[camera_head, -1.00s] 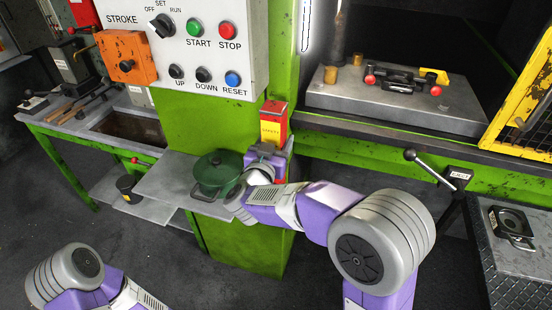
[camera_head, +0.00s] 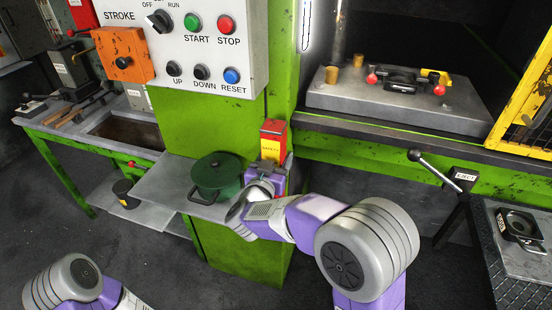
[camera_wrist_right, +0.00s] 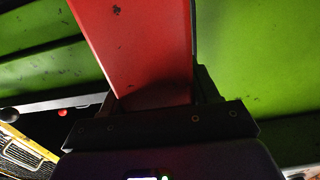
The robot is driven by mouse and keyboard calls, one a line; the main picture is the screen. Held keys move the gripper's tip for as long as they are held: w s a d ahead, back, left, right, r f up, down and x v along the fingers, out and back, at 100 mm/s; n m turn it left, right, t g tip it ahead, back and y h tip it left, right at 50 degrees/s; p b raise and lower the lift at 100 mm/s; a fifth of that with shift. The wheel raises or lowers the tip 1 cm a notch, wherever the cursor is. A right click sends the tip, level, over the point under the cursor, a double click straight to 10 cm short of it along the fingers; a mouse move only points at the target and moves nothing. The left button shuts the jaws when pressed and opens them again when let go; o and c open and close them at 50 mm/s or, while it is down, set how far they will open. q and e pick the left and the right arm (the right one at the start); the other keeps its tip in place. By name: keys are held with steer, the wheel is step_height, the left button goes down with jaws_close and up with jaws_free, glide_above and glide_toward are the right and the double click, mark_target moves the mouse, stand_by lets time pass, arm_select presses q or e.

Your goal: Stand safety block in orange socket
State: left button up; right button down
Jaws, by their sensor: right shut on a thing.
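The safety block is a red upright bar with a yellow label (camera_head: 272,140). It stands out in front of the green press column, right of the green pot. My right gripper (camera_head: 277,170) is shut on its lower part. In the right wrist view the red block (camera_wrist_right: 140,45) fills the space between the dark fingers (camera_wrist_right: 155,98). My left gripper is out of view.
A green pot (camera_head: 217,177) sits on a grey shelf (camera_head: 155,186) close left of my right gripper. The press bed (camera_head: 400,108) carries a black-handled die with red knobs. A lever (camera_head: 435,168) juts out at the right. A workbench (camera_head: 85,128) stands at the left.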

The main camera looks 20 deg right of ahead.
steer(key=shift+f, duration=0.1)
steer(key=shift+c, duration=1.4)
jaws_free()
steer(key=shift+s+a, duration=0.25)
steer(key=p+v, duration=0.2)
steer(key=v, duration=0.9)
steer(key=shift+s, duration=0.15)
steer(key=shift+a, duration=0.1)
